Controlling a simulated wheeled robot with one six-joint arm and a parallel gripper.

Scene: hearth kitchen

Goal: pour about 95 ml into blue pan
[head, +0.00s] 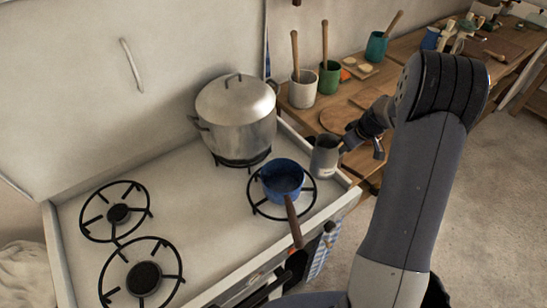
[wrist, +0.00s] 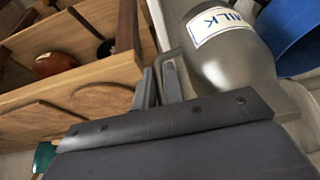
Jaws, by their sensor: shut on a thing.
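The blue pan (head: 283,178) sits on the front right burner of the stove, its brown handle pointing toward the front edge. It shows partly at the right of the wrist view (wrist: 289,30). A grey metal jug (head: 325,157) with a white MILK label (wrist: 216,24) is held beside the pan, just to its right and near its rim. It looks close to upright in the head view. My gripper (wrist: 160,82) is shut on the jug's handle. The inside of the jug and any liquid in the pan cannot be made out.
A large lidded steel pot (head: 237,112) stands on the back right burner, close behind the pan. The left burners (head: 119,213) are empty. A wooden counter (head: 350,100) to the right holds a white crock (head: 302,90), a green crock (head: 329,78) and round boards.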

